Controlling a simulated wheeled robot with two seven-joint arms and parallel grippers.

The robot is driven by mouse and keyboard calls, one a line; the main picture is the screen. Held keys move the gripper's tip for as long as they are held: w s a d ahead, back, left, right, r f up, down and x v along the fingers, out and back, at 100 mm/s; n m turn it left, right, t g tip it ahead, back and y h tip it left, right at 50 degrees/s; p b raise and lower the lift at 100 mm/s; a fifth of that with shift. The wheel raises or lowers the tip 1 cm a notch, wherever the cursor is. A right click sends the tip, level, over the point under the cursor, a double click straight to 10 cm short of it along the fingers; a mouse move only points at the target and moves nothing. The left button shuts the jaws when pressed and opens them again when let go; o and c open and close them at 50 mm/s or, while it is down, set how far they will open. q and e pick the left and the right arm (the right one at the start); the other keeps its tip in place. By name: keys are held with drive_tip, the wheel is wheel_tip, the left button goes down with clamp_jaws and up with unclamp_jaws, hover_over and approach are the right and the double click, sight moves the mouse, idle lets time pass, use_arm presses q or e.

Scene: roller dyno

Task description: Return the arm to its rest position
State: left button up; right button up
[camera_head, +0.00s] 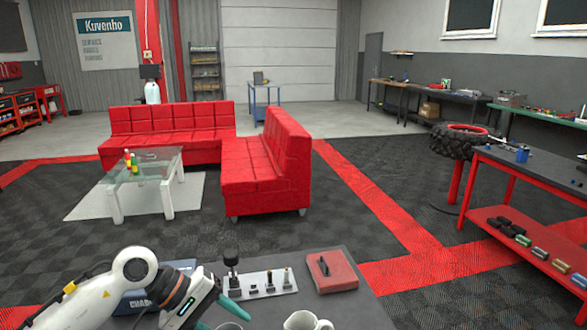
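My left arm enters from the bottom left, low over the dark grey table (365,309) in front of me. My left gripper (221,317) is at the table's near left part, with its teal fingertips apart. I see nothing held between them, though the bottom edge of the picture cuts off part of this area. My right arm and gripper are not in view.
Beside the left gripper stand a light plate with upright dark parts (262,283), a red case (331,271) and a white mug (306,321). A blue case (137,302) is partly behind my arm. Red sofas (262,170) stand beyond.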

use_arm(q)
drive_tip(key=s+d+r+n+t+h, duration=0.1)
drive_tip(key=d+r+n+h, duration=0.1)
drive_tip(key=d+n+h, duration=0.15)
drive_tip(key=s+d+r+n+h, duration=0.2)
drive_tip(key=d+h, duration=0.1)
drive_tip(key=d, duration=0.2)
wheel_tip(320, 180, up, 6)
drive_tip(key=w+n+t+h, duration=0.1)
drive_tip(key=n+t+h, duration=0.3)
drive_tip(key=n+t, duration=0.85)
drive_tip(key=s+a+f+n+t+y, duration=0.1)
drive_tip(key=a+f+n+y, duration=0.8)
drive_tip(key=n, duration=0.9)
drive_tip(key=s+a+f+n+t+y, duration=0.1)
drive_tip(key=a+f+n+y, duration=0.5)
drive_tip(key=n+y, duration=0.8)
drive_tip(key=s+a+f+n+g+h, duration=0.1)
drive_tip(key=s+f+n+g+h, duration=0.1)
drive_tip(key=s+f+n+g, duration=0.7)
drive_tip(key=s+f+n+g+h, duration=0.2)
drive_tip(key=s+f+n+g, duration=0.3)
drive_tip(key=s, duration=0.7)
wheel_tip(320, 180, down, 29)
drive_tip(key=s, duration=0.2)
drive_tip(key=s+a+f+g, duration=0.1)
drive_tip(key=s+a+f, duration=0.2)
drive_tip(key=s+f, duration=1.1)
drive_tip(key=shift+s+f, duration=0.15)
drive_tip(key=shift+s, duration=1)
